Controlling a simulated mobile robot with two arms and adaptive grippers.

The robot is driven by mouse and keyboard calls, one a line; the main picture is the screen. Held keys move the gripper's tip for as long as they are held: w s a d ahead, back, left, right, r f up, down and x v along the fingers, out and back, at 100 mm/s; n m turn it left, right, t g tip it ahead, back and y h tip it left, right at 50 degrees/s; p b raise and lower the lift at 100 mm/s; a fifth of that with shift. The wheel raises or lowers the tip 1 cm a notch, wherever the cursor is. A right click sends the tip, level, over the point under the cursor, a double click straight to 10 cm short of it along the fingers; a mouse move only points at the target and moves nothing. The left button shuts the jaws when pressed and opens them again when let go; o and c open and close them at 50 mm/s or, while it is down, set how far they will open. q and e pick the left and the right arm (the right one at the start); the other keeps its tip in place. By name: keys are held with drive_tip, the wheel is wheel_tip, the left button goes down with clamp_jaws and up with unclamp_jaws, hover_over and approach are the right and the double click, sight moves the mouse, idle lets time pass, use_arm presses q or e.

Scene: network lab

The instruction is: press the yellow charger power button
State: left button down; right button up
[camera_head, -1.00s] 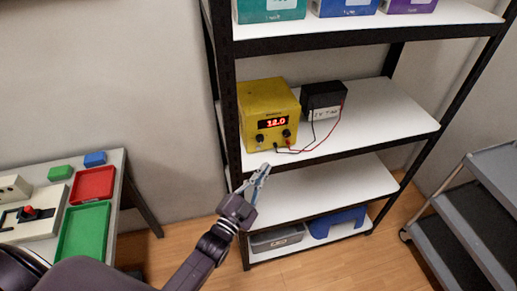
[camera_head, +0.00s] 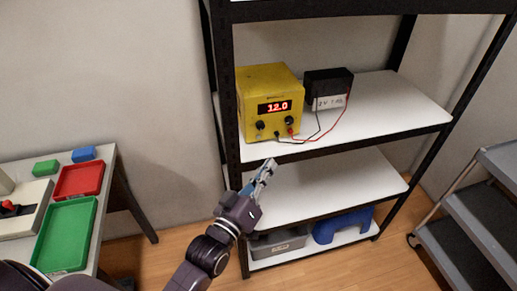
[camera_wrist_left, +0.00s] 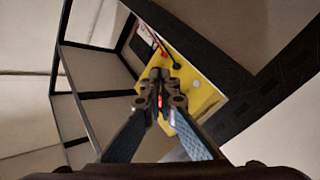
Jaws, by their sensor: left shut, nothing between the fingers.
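The yellow charger (camera_head: 270,102) stands on the shelf in the head view, its red display reading 12.0. Its front has dark knobs, a small pale round button (camera_head: 261,135) at the lower left, and red and black leads on the lower right. My left gripper (camera_head: 268,166) is shut and empty, in front of and below the charger, apart from it in the head view. In the left wrist view the charger (camera_wrist_left: 208,97) lies beyond the shut fingertips (camera_wrist_left: 160,80), which hide part of its front. My right gripper is not in view.
A black battery (camera_head: 328,88) stands right of the charger, joined by leads. Black shelf posts (camera_head: 229,120) and the shelf's front edge (camera_head: 350,141) are near my left gripper. A table with red (camera_head: 79,180) and green trays (camera_head: 65,235) is left; a grey cart (camera_head: 480,210) is right.

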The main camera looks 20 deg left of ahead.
sight(260, 155)
use_arm(q)
drive_tip(key=n, duration=0.1)
drive_tip(key=s+n+b, duration=0.1)
drive_tip(key=shift+d+r+n, duration=0.1)
drive_tip(key=shift+d+n, duration=0.2)
drive_tip(key=shift+n, duration=0.1)
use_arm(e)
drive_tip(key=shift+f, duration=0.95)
